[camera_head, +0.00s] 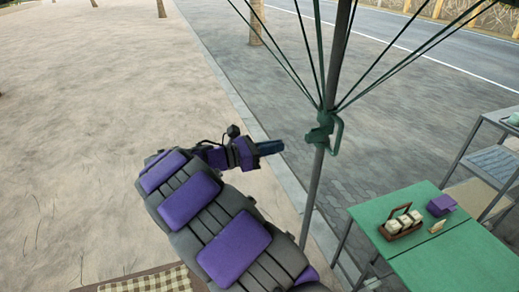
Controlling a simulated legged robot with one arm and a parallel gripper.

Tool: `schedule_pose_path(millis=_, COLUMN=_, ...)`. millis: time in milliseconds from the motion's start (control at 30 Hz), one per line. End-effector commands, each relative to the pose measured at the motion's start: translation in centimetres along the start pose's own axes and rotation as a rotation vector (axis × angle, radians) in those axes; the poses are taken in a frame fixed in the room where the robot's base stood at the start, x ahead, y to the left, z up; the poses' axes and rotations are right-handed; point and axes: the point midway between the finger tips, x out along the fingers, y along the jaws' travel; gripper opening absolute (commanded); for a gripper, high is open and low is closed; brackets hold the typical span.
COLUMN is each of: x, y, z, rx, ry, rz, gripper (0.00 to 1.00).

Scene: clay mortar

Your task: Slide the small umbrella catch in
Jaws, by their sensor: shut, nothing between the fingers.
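The umbrella pole (313,195) stands upright, a little right of the middle of the view. A green runner with a small catch (326,131) sits around the pole, and several dark green struts spread upward from just above it. Part of the catch sticks out on the pole's right side. My gripper (282,146) is shut and empty. Its blue tip points right toward the pole and stops to the left of the runner, slightly below its middle, with a small gap seen in the picture. I cannot tell the gap in depth.
A green table (440,270) stands at the lower right with a wooden caddy (402,222) of pale items and a purple box (441,205). A grey shelf (492,160) stands behind it. A checked cloth (150,281) lies at the lower left. The sandy ground on the left is open.

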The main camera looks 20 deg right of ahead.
Motion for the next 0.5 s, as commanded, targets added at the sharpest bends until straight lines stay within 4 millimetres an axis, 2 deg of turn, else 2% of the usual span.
schedule_pose_path(millis=33, x=1.1, y=-0.1, z=0.0, rx=-0.003, ry=0.0, rz=-0.004, gripper=0.0)
schedule_pose_path(millis=200, x=4.1, y=0.0, z=-0.1, rx=-0.002, ry=0.002, rz=-0.002, gripper=0.0)
schedule_pose_path(millis=500, x=6.9, y=0.0, z=-0.1, rx=-0.001, ry=0.0, rz=-0.001, gripper=0.0)
